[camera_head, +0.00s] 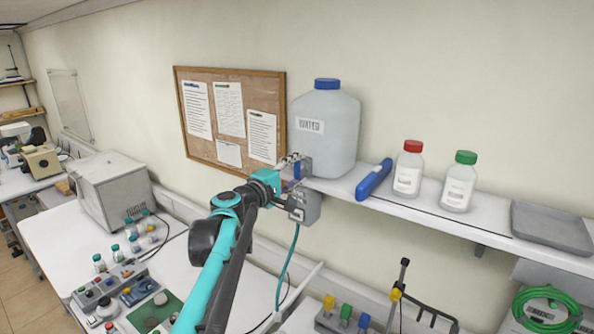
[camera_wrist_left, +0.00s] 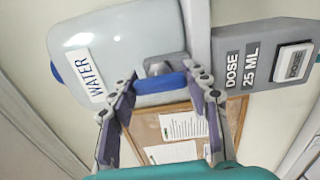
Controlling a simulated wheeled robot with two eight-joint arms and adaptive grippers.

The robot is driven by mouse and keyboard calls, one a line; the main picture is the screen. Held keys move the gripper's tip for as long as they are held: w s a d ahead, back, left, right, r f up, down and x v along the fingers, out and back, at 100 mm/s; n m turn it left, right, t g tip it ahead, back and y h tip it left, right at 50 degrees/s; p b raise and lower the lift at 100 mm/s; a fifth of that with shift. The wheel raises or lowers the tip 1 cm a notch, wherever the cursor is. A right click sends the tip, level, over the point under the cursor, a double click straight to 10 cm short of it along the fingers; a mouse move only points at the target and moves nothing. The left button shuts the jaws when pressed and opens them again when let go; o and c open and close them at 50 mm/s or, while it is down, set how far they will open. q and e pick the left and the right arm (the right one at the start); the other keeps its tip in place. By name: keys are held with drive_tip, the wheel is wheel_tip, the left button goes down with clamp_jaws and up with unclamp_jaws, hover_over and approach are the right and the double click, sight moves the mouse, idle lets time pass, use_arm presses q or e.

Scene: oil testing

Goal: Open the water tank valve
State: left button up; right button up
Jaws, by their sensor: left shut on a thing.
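The water tank (camera_head: 326,130) is a pale jug with a blue cap and a WATER label, standing on the wall shelf. In the left wrist view the tank (camera_wrist_left: 118,45) fills the upper part, with its blue valve handle (camera_wrist_left: 158,83) below a grey spout. My left gripper (camera_head: 297,166) is at the tank's lower left corner. In the wrist view its fingers (camera_wrist_left: 161,84) are shut on the blue handle, one at each end. The handle lies crosswise between the fingertips. In the head view the gripper mostly hides the valve. My right gripper is not in view.
A grey dosing box (camera_wrist_left: 262,60) labelled DOSE 25 ML is close to the right finger. A corkboard (camera_head: 206,140) hangs behind.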

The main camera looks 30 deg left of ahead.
use_arm(q)
drive_tip(key=o, duration=1.2)
drive_tip(key=s, duration=0.8)
drive_tip(key=s+a, duration=0.1)
drive_tip(key=s, duration=0.3)
